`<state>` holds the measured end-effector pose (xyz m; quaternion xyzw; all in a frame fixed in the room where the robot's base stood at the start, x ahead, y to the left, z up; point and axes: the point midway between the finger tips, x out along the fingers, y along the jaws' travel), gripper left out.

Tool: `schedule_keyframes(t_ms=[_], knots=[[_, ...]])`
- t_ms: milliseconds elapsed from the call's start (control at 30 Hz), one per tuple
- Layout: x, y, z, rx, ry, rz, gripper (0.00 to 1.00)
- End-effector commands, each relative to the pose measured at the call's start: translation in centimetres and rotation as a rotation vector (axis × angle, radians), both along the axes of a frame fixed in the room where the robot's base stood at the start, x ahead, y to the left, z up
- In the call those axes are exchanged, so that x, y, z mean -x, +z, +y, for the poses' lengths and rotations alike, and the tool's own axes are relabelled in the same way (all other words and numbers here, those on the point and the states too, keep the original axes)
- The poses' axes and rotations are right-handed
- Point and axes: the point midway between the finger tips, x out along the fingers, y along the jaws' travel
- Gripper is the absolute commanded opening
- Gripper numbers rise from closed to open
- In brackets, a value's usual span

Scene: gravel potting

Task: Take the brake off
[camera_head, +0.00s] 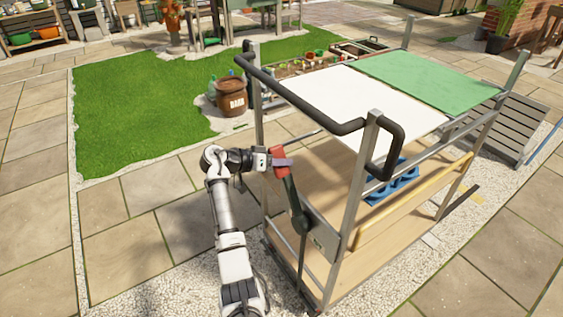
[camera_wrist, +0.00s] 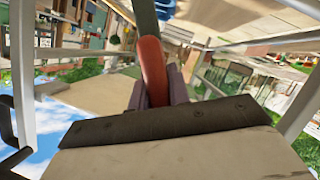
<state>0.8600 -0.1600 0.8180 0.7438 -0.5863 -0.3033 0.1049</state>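The brake lever is a dark green bar (camera_head: 291,197) with a red grip at its upper end (camera_head: 277,155). It rises from a dark pivot on the near end of a metal-framed cart (camera_head: 357,186) and leans up and to the left. My gripper (camera_head: 281,163) is at the red grip, with its fingers around it. In the wrist view the red grip (camera_wrist: 152,62) runs between the two greyish-purple fingers of my gripper (camera_wrist: 158,88), which look closed against its sides. The far end of the grip is hidden behind the dark gripper body.
The cart has a white and green top (camera_head: 375,105), a wooden lower deck (camera_head: 335,165) and a black push handle (camera_head: 300,95) above the lever. Blue items (camera_head: 393,183) lie on the deck. A brown barrel (camera_head: 230,96) stands beyond; paving at left is free.

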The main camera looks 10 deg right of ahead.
Motion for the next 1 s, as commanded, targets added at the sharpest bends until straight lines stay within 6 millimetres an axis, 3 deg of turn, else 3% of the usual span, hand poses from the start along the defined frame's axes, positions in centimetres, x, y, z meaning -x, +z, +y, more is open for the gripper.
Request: schedule_keyframes(t_ms=[33, 167, 567, 1000], knots=[[-0.2, 0.0, 0.2, 0.001, 0.009, 0.002, 0.23], [-0.1, 0.0, 0.1, 0.001, 0.007, 0.002, 0.4], [0.0, 0.2, 0.9, 0.0, 0.006, -0.001, 0.4], [1.2, 3.1, 9.6, 0.001, 0.008, -0.002, 0.4]])
